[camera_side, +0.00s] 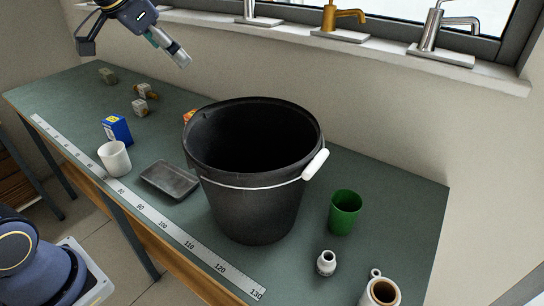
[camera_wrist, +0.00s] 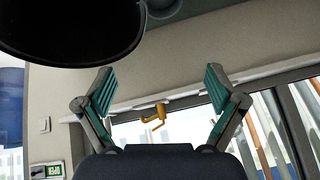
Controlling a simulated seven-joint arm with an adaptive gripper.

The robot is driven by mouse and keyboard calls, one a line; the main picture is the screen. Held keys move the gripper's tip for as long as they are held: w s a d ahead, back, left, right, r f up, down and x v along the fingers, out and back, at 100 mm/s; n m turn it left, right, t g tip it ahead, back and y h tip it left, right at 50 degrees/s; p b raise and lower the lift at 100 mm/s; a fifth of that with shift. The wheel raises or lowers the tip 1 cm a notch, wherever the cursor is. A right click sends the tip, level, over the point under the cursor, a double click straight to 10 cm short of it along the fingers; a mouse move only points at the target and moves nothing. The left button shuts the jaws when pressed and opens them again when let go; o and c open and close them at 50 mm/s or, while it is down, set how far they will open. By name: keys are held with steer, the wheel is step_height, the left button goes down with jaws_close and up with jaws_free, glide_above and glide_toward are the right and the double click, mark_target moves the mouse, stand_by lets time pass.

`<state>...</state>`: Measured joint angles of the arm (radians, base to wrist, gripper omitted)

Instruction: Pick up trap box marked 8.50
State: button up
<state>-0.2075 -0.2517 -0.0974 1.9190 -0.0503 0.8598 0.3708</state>
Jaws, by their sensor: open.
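A blue box with a yellow part (camera_side: 117,129) stands on the green bench behind the white cup. An orange item (camera_side: 188,116) is mostly hidden behind the left side of a large black bucket (camera_side: 253,205). I cannot read a price of 8.50 on either one. My gripper (camera_side: 135,48) is raised at the upper left, above the far part of the bench and well away from both. In the wrist view, its two green-padded fingers (camera_wrist: 160,72) are spread wide with nothing between them.
A white cup (camera_side: 115,159), a dark tray (camera_side: 169,180) and a measuring strip (camera_side: 160,219) lie toward the front edge. Small blocks (camera_side: 140,107) sit far left. Taps (camera_side: 338,22) line the sill.

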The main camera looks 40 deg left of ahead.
steer(key=w+a+f, duration=0.3)
steer(key=w+a, duration=0.4)
steer(key=w, duration=0.2)
steer(key=n+g, duration=0.3)
glide_above(190, 117)
steer(key=s, duration=0.4)
step_height(190, 117, down, 14)
steer(key=x, duration=1)
steer(key=shift+w+d+r, duration=0.1)
steer(key=shift+w+d, duration=0.15)
steer(key=shift+d, duration=0.15)
steer(key=shift+t, duration=0.3)
steer(key=x, duration=0.5)
steer(key=shift+w+f, duration=0.15)
steer(key=shift+f, duration=0.2)
steer(key=c, duration=1.4)
steer(key=shift+r, duration=0.15)
